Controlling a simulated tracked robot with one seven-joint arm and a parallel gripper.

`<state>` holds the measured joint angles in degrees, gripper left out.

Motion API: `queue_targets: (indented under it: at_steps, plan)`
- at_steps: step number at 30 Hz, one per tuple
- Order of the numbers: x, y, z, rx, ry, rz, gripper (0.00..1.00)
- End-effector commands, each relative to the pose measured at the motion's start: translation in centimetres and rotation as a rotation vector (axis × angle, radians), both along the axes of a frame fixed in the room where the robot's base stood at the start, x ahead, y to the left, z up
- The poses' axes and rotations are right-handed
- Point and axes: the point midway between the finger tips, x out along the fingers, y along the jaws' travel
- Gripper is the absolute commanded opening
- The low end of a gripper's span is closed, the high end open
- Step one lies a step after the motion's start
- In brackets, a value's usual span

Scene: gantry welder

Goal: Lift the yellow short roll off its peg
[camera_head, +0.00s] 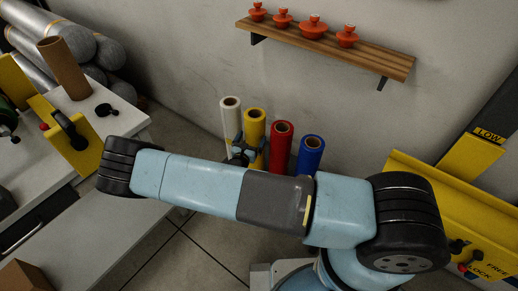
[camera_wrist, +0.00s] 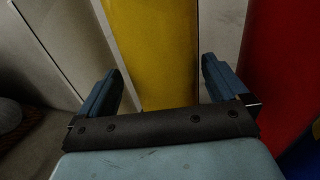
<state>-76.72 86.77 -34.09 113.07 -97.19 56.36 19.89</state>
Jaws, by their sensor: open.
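The yellow short roll (camera_head: 255,124) stands upright in a row of rolls by the wall, between a white and a red one. Its lower part is hidden by my gripper and arm in the head view. In the wrist view the yellow roll (camera_wrist: 154,48) rises straight ahead, centred between the fingers. My gripper (camera_head: 244,150) is open at the front of this roll, with one finger on each side of it in the wrist view (camera_wrist: 160,78). I cannot tell how far the fingers reach around it. The peg is not visible.
The white roll (camera_head: 230,115) is close on the left, the red roll (camera_head: 280,146) close on the right, then a blue roll (camera_head: 309,155). A wooden shelf (camera_head: 330,45) with red pots hangs above. A workbench (camera_head: 120,125) stands left, a yellow machine (camera_head: 440,200) right.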

Motion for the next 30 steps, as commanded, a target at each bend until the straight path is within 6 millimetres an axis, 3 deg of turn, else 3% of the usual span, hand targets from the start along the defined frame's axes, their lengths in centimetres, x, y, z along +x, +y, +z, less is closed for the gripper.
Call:
queue_targets:
  at_steps: [9, 17, 30]
  plan:
    - [3.7, -1.6, 0.0, -0.001, 0.0, -0.001, 1.0]
    - [4.0, -1.7, 0.0, 0.0, 0.001, 0.0, 1.0]
    - [4.0, -1.7, 0.0, 0.0, 0.001, 0.0, 0.58]
